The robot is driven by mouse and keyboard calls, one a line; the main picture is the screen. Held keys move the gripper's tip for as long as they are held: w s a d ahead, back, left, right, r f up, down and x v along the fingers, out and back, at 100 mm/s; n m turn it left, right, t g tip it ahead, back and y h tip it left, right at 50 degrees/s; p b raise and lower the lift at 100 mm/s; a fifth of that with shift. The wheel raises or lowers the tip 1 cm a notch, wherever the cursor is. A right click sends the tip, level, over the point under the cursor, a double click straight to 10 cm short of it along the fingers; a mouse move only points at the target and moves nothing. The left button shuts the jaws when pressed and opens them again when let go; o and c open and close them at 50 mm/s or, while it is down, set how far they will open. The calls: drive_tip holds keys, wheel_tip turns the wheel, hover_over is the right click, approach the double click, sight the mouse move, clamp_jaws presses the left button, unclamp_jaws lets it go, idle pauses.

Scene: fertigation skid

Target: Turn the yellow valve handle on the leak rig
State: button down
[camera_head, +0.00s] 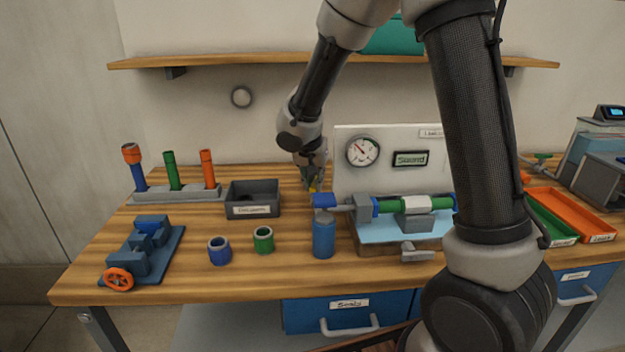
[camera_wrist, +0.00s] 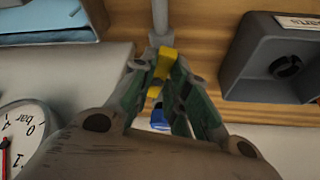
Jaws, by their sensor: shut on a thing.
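The yellow valve handle (camera_wrist: 164,64) sits between the two fingers of my gripper (camera_wrist: 163,75) in the wrist view, and the fingers are shut on it. In the head view only a small piece of the yellow handle (camera_head: 313,188) shows below my gripper (camera_head: 312,182). The leak rig has a white back panel (camera_head: 350,180) with a round gauge (camera_head: 362,151) and a green label sign. A grey pipe with a green and white section runs along its front. A blue part (camera_head: 324,201) is at the pipe's left end, above a blue cylinder (camera_head: 323,238).
A dark grey bin (camera_head: 240,209) stands left of my gripper. Blue and green rings (camera_head: 263,239) lie in front of it. A rack with coloured tubes (camera_head: 170,191) and a blue vise (camera_head: 142,255) are at the left. My arm crosses the rig's right part. A shelf (camera_head: 230,61) is above.

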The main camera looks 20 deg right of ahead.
drive_tip(key=shift+s+d+n+y, duration=0.15)
drive_tip(key=shift+n+y, duration=0.2)
drive_tip(key=shift+n, duration=0.55)
drive_tip(key=shift+w+d+n+y, duration=0.1)
drive_tip(key=shift+n+y, duration=0.25)
drive_tip(key=shift+n, duration=0.55)
drive_tip(key=shift+t, duration=0.3)
drive_tip(key=c, duration=1.4)
unclamp_jaws()
drive_tip(key=shift+s+r, duration=0.1)
drive_tip(key=v, duration=1.2)
drive_tip(key=shift+d, duration=0.1)
